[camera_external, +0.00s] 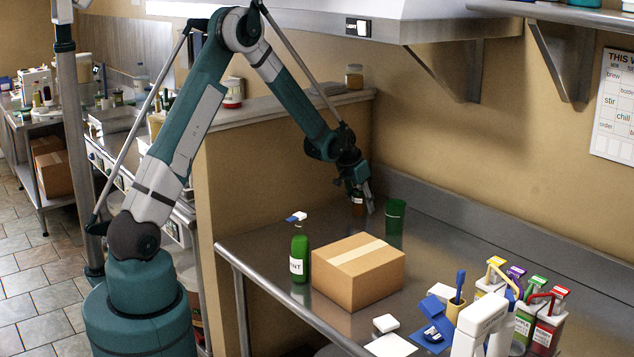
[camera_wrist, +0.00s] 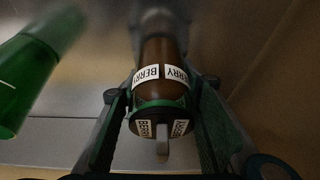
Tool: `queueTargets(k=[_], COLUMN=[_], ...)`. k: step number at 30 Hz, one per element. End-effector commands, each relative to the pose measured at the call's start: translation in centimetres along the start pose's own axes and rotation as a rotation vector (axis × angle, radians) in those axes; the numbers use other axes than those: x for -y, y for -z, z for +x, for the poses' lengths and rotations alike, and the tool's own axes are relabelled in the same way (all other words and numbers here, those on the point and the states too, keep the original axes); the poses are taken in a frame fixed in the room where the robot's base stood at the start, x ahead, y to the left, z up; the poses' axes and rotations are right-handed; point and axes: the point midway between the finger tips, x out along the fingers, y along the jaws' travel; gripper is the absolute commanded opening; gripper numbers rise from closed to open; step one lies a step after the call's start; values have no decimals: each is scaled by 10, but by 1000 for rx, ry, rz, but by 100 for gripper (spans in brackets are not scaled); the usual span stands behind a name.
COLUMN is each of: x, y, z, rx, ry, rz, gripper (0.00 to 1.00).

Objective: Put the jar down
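A brown jar (camera_wrist: 165,52) with white BERRY labels and a dark lid is between the fingers of my gripper (camera_wrist: 160,92) in the wrist view. The fingers lie close along both sides of the jar near its lid, and appear shut on it. In the outside view my gripper (camera_external: 361,198) points down at the back left of the steel table (camera_external: 440,240), with the jar (camera_external: 358,208) partly hidden by the fingers. The jar looks upright, at or just above the steel; I cannot tell whether its base touches.
A green tumbler (camera_external: 395,218) stands close to the right of the jar; green also fills the left of the wrist view (camera_wrist: 28,80). A cardboard box (camera_external: 357,275) and green bottle (camera_external: 299,258) stand nearer the front. Several sauce dispensers (camera_external: 520,305) crowd the right.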

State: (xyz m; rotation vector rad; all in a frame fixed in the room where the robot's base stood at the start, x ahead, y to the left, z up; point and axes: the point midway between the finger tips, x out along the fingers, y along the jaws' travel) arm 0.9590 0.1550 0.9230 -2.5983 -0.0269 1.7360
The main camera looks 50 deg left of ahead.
Motion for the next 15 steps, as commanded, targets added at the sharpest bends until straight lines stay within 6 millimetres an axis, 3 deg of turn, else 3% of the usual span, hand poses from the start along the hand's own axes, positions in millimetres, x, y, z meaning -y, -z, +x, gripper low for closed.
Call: queueTargets(k=[3, 15], x=[0, 0], y=[0, 1], z=[0, -2], rx=[0, 0], ry=[0, 0], rz=[0, 0], gripper=[48, 48])
